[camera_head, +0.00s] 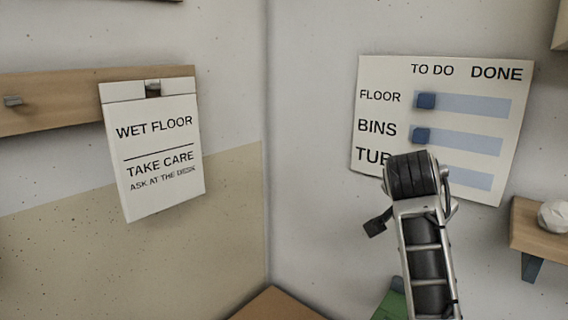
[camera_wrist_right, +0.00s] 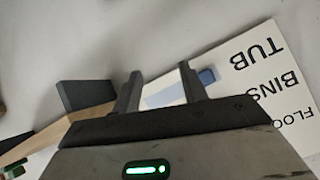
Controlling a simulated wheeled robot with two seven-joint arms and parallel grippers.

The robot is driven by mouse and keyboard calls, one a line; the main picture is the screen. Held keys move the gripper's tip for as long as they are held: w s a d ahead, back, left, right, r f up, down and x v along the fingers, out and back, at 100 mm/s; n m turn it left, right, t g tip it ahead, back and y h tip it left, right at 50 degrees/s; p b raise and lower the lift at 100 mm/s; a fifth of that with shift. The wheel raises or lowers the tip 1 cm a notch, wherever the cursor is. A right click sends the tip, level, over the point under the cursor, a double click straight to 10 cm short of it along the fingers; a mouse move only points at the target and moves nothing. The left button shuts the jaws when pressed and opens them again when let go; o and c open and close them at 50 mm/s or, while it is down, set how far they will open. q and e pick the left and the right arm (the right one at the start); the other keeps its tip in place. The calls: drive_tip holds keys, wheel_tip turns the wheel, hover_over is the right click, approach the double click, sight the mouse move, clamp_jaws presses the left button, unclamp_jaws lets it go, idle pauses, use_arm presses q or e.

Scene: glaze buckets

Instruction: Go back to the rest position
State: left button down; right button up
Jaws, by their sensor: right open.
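My right arm rises from the bottom right of the head view in front of the white TO DO / DONE board (camera_head: 435,75). The right gripper's fingers are hidden behind my wrist in that view. In the right wrist view my right gripper (camera_wrist_right: 160,78) is open, its two fingers apart with nothing between them touching both. Its right finger partly hides the blue slider (camera_wrist_right: 208,76) of the TUB row, at the label end of its pale blue track (camera_wrist_right: 164,97). The FLOOR slider (camera_head: 426,101) and BINS slider (camera_head: 421,135) also sit at the label end. My left gripper is not in view.
A WET FLOOR sign (camera_head: 155,160) hangs from a wooden rail (camera_head: 55,98) on the left wall. A wooden shelf (camera_head: 535,228) with a white lumpy object (camera_head: 554,216) stands right of my arm. The wall between sign and board is clear.

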drive_tip(key=s+a+f+n+g+y, duration=0.15)
drive_tip(key=s+f+n, duration=0.25)
drive_tip(key=s+f, duration=0.5)
drive_tip(key=s+f+n+g+y, duration=0.1)
drive_tip(key=s+f+n+y, duration=0.3)
drive_tip(key=f, duration=0.8)
drive_tip(key=s+a+f+n+g+y, duration=0.1)
drive_tip(key=s+a+f+n, duration=0.2)
drive_tip(key=s, duration=0.8)
drive_tip(key=s+a+f+n+g, duration=0.1)
drive_tip(key=s+f+n+g, duration=0.3)
drive_tip(key=s, duration=0.7)
drive_tip(key=w+a+f+m+t+y, duration=0.1)
drive_tip(key=w+a+f+t, duration=0.3)
drive_tip(key=f+t, duration=0.5)
drive_tip(key=shift+w+a+f+y, duration=0.25)
drive_tip(key=shift+w+f+y, duration=0.4)
drive_tip(key=shift+w, duration=0.65)
drive_tip(key=shift+r, duration=0.15)
